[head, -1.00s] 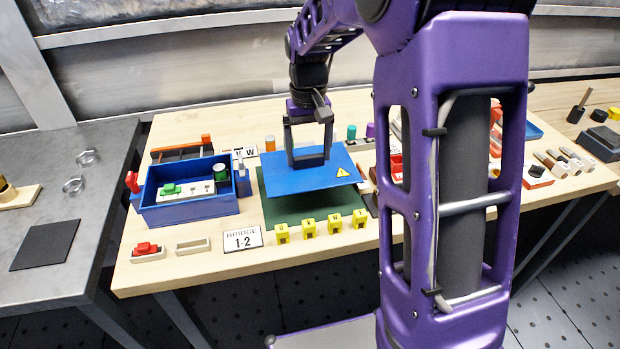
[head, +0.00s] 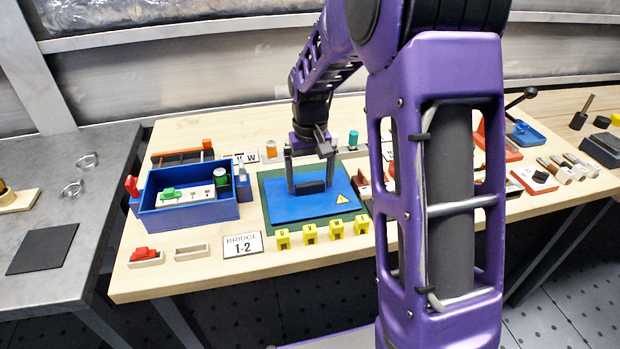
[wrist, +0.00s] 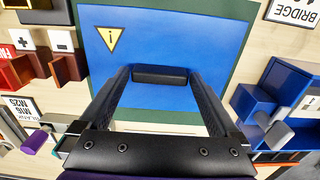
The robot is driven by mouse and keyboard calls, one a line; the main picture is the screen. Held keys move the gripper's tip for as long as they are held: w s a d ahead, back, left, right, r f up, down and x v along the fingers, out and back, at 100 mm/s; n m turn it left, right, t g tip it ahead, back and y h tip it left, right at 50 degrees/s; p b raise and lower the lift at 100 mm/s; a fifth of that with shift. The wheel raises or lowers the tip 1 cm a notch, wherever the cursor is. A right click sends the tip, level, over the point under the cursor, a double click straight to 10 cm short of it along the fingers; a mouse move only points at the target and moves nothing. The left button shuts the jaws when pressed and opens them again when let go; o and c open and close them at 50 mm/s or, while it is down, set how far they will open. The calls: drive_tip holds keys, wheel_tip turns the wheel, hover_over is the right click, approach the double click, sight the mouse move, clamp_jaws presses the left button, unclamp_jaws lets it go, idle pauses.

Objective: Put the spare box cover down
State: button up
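The spare box cover (head: 285,207) is a flat blue plate with a yellow warning triangle and a black block handle (head: 310,187). It lies flat on the green mat (head: 268,228) on the wooden table. My gripper (head: 311,184) is over the cover, with its two fingers standing apart at either end of the handle. A narrow gap seems to show between fingers and handle. In the wrist view the cover (wrist: 210,40) fills the top middle, and the handle (wrist: 160,75) sits between the fingertips.
Yellow lettered blocks (head: 309,232) stand in a row before the mat. A blue open box (head: 190,212) is to the left, with a BRIDGE 1-2 sign (head: 243,244) in front. Orange and green cylinders stand behind. Red parts lie to the right, partly behind my arm.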

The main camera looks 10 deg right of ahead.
sight(310, 183)
drive_tip(key=shift+r, duration=0.15)
wheel_tip(310, 183, up, 12)
drive_tip(key=p, duration=0.2)
idle(0.4)
